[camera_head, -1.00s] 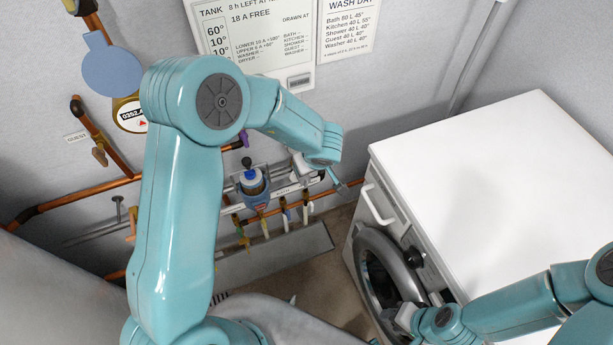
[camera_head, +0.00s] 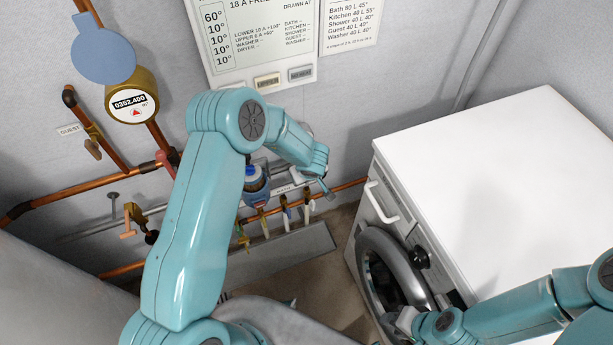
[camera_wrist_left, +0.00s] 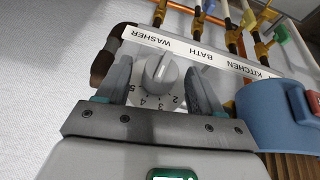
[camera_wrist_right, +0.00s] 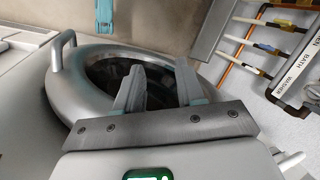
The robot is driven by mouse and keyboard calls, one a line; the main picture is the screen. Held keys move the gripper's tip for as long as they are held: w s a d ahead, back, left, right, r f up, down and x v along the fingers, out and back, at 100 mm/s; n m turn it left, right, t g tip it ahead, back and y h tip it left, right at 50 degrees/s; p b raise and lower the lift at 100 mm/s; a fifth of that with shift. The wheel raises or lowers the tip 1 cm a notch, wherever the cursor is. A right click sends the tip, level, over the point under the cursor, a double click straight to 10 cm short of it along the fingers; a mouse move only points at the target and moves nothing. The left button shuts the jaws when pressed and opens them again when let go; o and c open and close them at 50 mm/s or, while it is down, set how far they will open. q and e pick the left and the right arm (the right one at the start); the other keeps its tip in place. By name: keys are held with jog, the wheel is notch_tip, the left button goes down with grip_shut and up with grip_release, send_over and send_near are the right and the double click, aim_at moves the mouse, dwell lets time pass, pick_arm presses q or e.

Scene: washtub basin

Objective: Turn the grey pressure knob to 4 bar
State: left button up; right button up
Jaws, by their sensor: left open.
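The grey pressure knob (camera_wrist_left: 160,76) shows in the left wrist view on a pale plate. Figures 2, 3, 4 and 5 are printed around its near side. A pale line marks the knob's face, but I cannot tell its exact reading. My left gripper (camera_wrist_left: 158,68) is open, with one finger on each side of the knob; I cannot tell whether either touches it. My right gripper (camera_wrist_right: 160,70) is open and empty in front of the washer door, low at the right in the head view (camera_head: 402,318).
A label strip (camera_wrist_left: 195,52) and several tap handles lie beyond the knob. A blue rounded housing (camera_wrist_left: 275,115) stands close at its right. The white washing machine (camera_head: 490,170) fills the right side. Copper pipes (camera_head: 85,195) and a brass meter (camera_head: 133,103) are on the left wall.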

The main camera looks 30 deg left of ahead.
pick_arm(q)
jog(key=shift+f, duration=0.2)
jog(key=c, duration=1.1)
jog(key=shift+o, duration=0.2)
jog(key=shift+r+p, duration=0.2)
jog(key=shift+p, duration=0.15)
jog(key=g+y+p, duration=0.1)
jog(key=p, duration=0.4)
jog(key=shift+w+r+p, duration=0.15)
jog(key=shift+w+p, duration=0.05)
jog(key=shift+p, duration=0.2)
jog(key=shift+f+m+g, duration=0.25)
jog(key=shift+m+g, duration=0.05)
jog(key=o, duration=1.1)
jog(key=shift+c, duration=0.2)
